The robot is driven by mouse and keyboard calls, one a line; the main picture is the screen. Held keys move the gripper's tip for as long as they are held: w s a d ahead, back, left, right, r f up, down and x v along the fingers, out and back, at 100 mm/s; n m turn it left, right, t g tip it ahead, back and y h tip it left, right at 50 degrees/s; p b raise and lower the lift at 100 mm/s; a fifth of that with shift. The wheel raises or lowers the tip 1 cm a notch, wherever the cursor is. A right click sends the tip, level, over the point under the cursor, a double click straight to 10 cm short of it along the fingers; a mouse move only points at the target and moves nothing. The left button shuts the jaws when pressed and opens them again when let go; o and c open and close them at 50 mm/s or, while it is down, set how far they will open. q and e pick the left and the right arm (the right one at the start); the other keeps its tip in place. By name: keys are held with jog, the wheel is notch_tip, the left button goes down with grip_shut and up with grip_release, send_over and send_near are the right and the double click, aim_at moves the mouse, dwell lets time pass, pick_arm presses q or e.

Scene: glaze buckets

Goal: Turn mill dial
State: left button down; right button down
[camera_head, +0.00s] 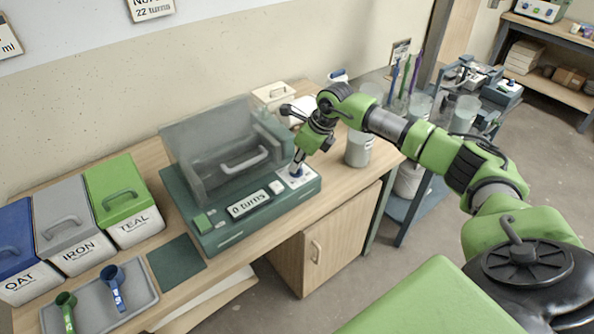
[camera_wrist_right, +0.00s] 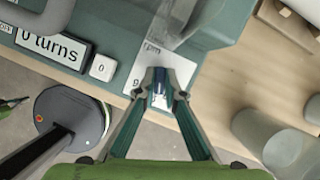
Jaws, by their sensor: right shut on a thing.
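The mill (camera_head: 240,224) is a dark green machine with a grey translucent lid (camera_head: 215,140) standing on the wooden counter. Its display (camera_head: 248,204) reads "0 turns", and the same display (camera_wrist_right: 52,48) shows in the right wrist view. A small white button marked 0 (camera_wrist_right: 102,67) sits beside the display. My right gripper (camera_head: 297,167) reaches down to the white dial panel at the mill's right front. My left gripper is not in view.
Blue OAT (camera_head: 14,245), grey IRON (camera_head: 66,222) and green TEAL (camera_head: 122,197) bins stand left of the mill. A grey tray (camera_head: 140,302) holds two scoops. A clear container (camera_head: 359,148) stands just right of my right gripper.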

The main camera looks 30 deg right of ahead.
jog(key=n+y+b, duration=0.1)
jog(key=n+b, duration=0.1)
jog(key=n, duration=0.1)
jog(key=shift+f+g, duration=0.1)
jog(key=shift+g, duration=0.3)
jog(key=shift+d+n+g+y+b, duration=0.1)
jog(key=shift+n+g+y+b, duration=0.25)
jog(key=shift+n+b, duration=0.8)
jog(key=shift+n, duration=0.35)
jog(key=c, duration=2.1)
grip_release()
jog(key=shift+c, duration=0.2)
jog(key=v, duration=1.2)
